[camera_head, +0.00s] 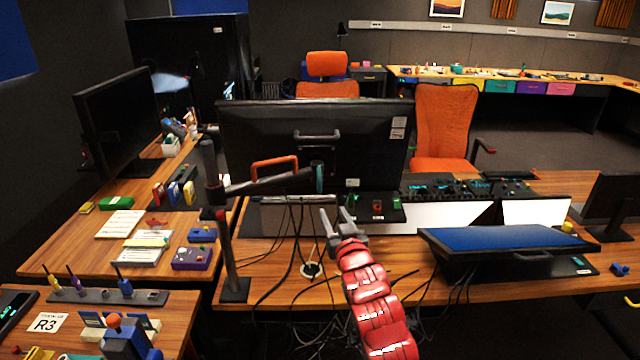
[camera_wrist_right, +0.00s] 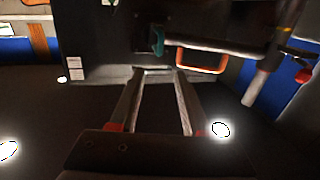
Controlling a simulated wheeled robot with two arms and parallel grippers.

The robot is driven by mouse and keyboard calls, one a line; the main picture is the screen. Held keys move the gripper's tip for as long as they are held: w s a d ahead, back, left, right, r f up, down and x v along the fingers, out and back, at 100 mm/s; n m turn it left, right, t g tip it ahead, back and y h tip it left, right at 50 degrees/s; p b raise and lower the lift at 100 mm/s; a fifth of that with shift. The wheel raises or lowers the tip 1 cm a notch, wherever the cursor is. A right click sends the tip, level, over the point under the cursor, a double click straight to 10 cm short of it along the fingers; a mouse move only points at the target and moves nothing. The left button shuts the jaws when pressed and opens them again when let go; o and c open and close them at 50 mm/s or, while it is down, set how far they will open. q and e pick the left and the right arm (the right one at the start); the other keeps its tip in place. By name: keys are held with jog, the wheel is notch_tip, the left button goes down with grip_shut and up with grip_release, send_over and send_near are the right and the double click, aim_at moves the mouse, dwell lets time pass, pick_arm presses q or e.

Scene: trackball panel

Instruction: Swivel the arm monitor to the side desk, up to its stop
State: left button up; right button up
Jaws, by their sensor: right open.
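The arm monitor (camera_head: 310,115) is a large black screen with its back to me, in the middle of the head view. A black swivel arm (camera_head: 270,184) runs from a post (camera_head: 228,258) at its left to behind the screen. An orange handle (camera_head: 274,166) sits low on the monitor's left part; it also shows in the right wrist view (camera_wrist_right: 203,67). The side desk (camera_head: 75,248) is the wooden top at left. My right gripper (camera_head: 337,218) is open and empty, below the monitor and apart from the orange handle. My left gripper is out of view.
Another monitor (camera_head: 118,120) stands on the side desk. A tilted blue panel (camera_head: 515,243) is at right. Loose black cables (camera_head: 290,265) hang around the desk's front edge. Papers (camera_head: 120,224) and small boxes (camera_head: 191,258) occupy the side desk.

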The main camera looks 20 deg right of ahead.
aim_at(320, 184)
jog(key=w+p, duration=0.1)
jog(key=w, duration=0.3)
jog(key=w+p, duration=0.1)
jog(key=w, duration=0.4)
jog(key=w+d+p, duration=0.1)
jog(key=w, duration=0.3)
jog(key=shift+w+r+p, duration=0.15)
jog(key=shift+w+p, duration=0.05)
jog(key=shift+p, duration=0.2)
jog(key=shift+w+d, duration=0.1)
jog(key=shift+w, duration=0.9)
grip_shut()
jog(key=shift+r, duration=0.1)
